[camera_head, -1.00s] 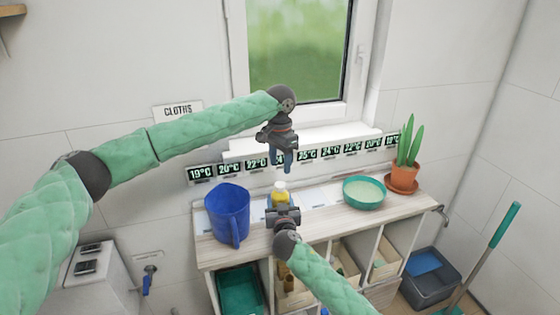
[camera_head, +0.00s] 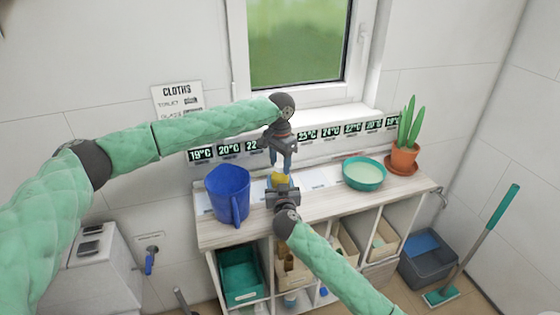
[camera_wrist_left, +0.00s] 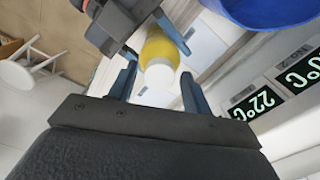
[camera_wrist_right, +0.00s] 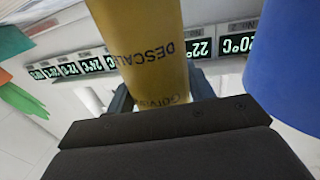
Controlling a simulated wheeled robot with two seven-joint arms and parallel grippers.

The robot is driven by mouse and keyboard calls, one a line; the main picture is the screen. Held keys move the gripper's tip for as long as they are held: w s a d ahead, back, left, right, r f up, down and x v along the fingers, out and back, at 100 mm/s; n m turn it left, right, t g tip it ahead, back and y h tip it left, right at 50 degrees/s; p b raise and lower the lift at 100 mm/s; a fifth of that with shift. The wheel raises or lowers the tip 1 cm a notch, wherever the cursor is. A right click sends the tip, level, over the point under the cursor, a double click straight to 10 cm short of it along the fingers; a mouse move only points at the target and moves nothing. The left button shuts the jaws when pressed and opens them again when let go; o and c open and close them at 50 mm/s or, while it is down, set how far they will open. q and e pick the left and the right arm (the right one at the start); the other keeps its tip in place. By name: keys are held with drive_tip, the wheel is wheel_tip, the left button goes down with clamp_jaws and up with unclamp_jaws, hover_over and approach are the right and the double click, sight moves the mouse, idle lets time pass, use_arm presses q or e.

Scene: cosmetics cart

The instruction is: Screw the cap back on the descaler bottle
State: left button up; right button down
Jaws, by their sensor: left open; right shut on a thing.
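The yellow descaler bottle (camera_head: 279,180) stands upright at the front of the cart top. Its printed side shows in the right wrist view (camera_wrist_right: 150,50). My right gripper (camera_head: 282,194) is shut on the bottle's body from the front. My left gripper (camera_head: 281,166) is open, pointing down just above the bottle. In the left wrist view a round white top (camera_wrist_left: 159,77) on the bottle shows between the spread left fingers (camera_wrist_left: 159,88), which are not closed on it. I cannot tell whether this white top is the cap or the bare neck. No separate cap is seen.
A blue jug (camera_head: 228,194) stands close left of the bottle. A green bowl (camera_head: 364,174) and a potted plant (camera_head: 404,155) stand to the right. A row of temperature displays (camera_head: 350,129) runs along the wall behind. Bins fill the shelves below.

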use_arm(q)
drive_tip(key=c, duration=1)
drive_tip(key=o, duration=1.2)
drive_tip(key=shift+c, duration=0.2)
wheel_tip(320, 180, up, 12)
